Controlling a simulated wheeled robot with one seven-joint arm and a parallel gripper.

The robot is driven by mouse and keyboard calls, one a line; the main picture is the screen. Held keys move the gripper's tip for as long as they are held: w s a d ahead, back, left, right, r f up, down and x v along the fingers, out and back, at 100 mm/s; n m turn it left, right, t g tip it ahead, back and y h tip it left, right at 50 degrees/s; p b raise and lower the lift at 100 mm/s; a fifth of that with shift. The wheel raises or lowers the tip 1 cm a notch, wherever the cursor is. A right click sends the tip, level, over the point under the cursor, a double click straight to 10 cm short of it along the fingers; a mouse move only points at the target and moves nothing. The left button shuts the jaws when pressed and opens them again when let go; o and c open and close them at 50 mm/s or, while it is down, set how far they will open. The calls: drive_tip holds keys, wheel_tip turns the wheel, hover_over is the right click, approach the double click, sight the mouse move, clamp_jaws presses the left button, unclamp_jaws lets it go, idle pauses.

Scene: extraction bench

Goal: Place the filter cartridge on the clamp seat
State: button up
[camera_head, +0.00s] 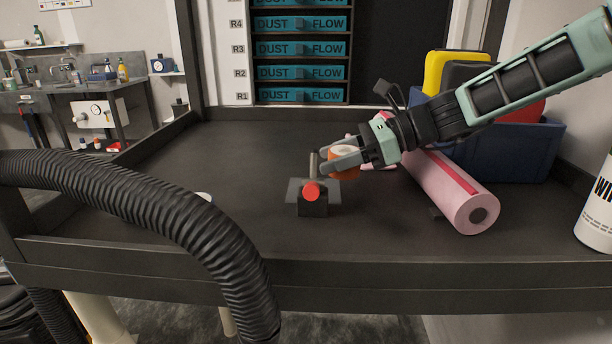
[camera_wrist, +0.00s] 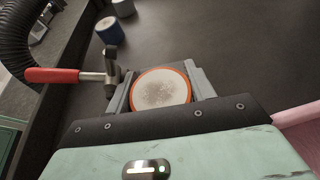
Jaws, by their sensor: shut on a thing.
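The filter cartridge (camera_head: 343,163) is a short orange cylinder with a pale, speckled round face. My gripper (camera_head: 338,157) is shut on it; in the wrist view the cartridge (camera_wrist: 161,90) sits between the two grey fingers (camera_wrist: 163,86). The clamp seat (camera_head: 313,207) is a small dark block with a grey plate, an upright metal part and a red-ended handle (camera_head: 312,190). The handle also shows in the wrist view (camera_wrist: 52,75), left of the cartridge. The cartridge is close to the clamp, up and right of it in the head view. I cannot tell whether they touch.
A pink roll (camera_head: 450,190) lies on the bench right of the clamp. A blue bin (camera_head: 525,148) with coloured items stands behind it. A white container (camera_head: 597,210) is at the far right. A black hose (camera_head: 150,195) crosses the front left.

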drive_tip(key=x, duration=0.3)
drive_tip(key=f+x, duration=0.1)
drive_tip(key=x, duration=0.2)
drive_tip(key=shift+d, duration=0.1)
drive_tip(key=shift+f, duration=0.15)
drive_tip(key=shift+f, duration=0.1)
drive_tip(key=o, duration=0.7)
drive_tip(key=shift+o, duration=0.2)
drive_tip(key=shift+r, duration=0.2)
drive_tip(key=v, duration=1.1)
drive_tip(key=shift+d, duration=0.4)
